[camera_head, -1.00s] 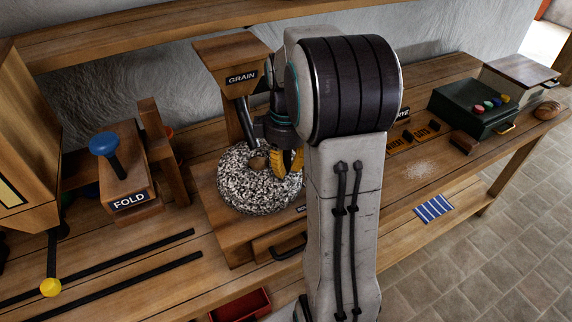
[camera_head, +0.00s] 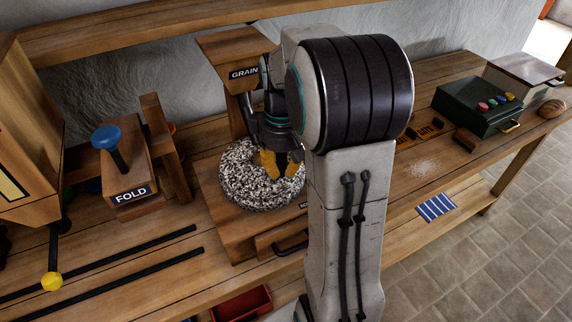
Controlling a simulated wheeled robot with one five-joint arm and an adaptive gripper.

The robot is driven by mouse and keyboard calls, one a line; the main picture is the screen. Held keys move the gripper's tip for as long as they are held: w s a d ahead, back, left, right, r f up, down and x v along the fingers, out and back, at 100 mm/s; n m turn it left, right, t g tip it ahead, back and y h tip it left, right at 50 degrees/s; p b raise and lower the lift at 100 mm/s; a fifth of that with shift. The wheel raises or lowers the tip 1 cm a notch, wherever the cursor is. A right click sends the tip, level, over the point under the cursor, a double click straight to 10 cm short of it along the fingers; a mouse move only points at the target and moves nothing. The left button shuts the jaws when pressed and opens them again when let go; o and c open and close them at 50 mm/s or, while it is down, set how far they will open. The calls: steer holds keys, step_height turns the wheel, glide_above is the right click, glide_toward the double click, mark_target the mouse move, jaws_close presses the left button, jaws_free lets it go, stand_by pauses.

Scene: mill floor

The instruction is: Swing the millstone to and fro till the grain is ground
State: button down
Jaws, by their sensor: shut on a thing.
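The millstone (camera_head: 240,190), a round speckled black-and-white stone, lies flat on a wooden stand under the wooden hopper marked GRAIN (camera_head: 233,50). My gripper (camera_head: 280,170) points down over the stone's right half, with its yellow fingers shut on the millstone's handle. The fingers and wrist hide the handle itself. My arm covers the stone's right edge and part of the label on the stand. No grain can be made out on the stone.
A drawer (camera_head: 278,246) with a dark handle is under the stone, and a red bin (camera_head: 240,302) is below. The FOLD block (camera_head: 130,177) with its blue knob stands left. A green box (camera_head: 465,108), a bread loaf (camera_head: 551,109) and a striped cloth (camera_head: 436,207) are right.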

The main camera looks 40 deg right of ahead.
mark_target(253, 181)
steer(key=a+m, duration=0.2)
steer(key=m, duration=0.1)
steer(key=shift+s+f, duration=0.1)
steer(key=a+m, duration=0.1)
steer(key=m, duration=0.1)
steer(key=shift+w+a+m, duration=0.25)
steer(key=shift+a+m, duration=0.05)
steer(key=shift+a, duration=0.05)
steer(key=shift+w+a+m, duration=0.4)
steer(key=shift+a+m, duration=0.25)
steer(key=shift+m, duration=0.55)
steer(key=shift+w+a+m, duration=0.4)
steer(key=shift+a+m, duration=0.2)
steer(key=shift+m, duration=0.6)
steer(key=c, duration=1.1)
jaws_free()
steer(key=shift+w, duration=0.1)
steer(key=shift+c, duration=0.2)
steer(key=shift+r, duration=0.2)
step_height(253, 181, up, 12)
steer(key=shift+f, duration=0.15)
